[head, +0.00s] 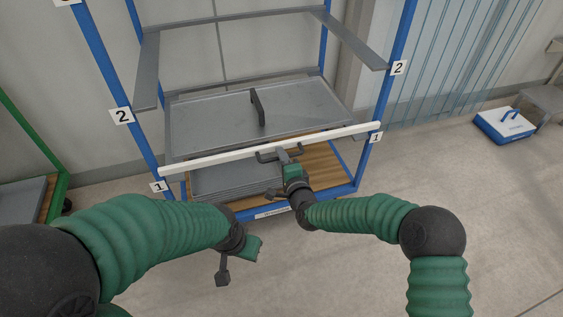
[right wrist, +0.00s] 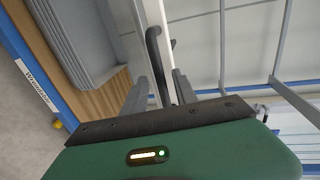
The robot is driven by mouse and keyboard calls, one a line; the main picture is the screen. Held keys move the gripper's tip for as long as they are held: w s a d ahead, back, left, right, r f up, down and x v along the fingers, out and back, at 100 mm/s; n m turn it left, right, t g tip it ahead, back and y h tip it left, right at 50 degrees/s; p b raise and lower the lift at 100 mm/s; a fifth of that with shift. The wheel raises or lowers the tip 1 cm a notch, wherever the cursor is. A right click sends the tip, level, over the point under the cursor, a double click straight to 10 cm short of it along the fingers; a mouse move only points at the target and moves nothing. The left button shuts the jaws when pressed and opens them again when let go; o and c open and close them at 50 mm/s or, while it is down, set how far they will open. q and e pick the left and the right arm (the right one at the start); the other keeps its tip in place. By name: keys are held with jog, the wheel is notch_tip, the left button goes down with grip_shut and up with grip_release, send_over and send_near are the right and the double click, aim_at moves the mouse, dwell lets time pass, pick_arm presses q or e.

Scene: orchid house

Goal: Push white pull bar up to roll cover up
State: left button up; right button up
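The white pull bar (head: 215,157) runs across the front of the blue rack, from the left post to the right post, slightly higher at its right end in the picture. A dark loop handle (head: 265,155) sits at its middle. My right gripper (head: 283,156) is at this handle. In the right wrist view the handle (right wrist: 153,45) passes between the two fingers (right wrist: 161,88), which stand apart; the white bar (right wrist: 167,35) is just beyond. My left gripper (head: 250,250) hangs low in front of the rack, away from the bar; its fingers cannot be made out. No cover sheet is clearly visible.
A grey lidded tray (head: 215,112) with a black upright handle lies behind the bar. Grey trays (head: 225,180) sit on the wooden bottom shelf (head: 325,178). Grey upper rails (head: 355,40) and blue posts (head: 345,150) frame the space. A blue-white box (head: 505,125) stands right.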

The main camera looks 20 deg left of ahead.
jog(key=shift+w+a+f, duration=0.2)
jog(key=shift+w+a, duration=0.25)
jog(key=shift+d+r, duration=0.15)
jog(key=shift+d, duration=0.15)
jog(key=shift+c, duration=0.6)
grip_shut()
jog(key=shift+a, duration=0.1)
jog(key=shift+s+f, duration=0.15)
jog(key=shift+f, duration=0.05)
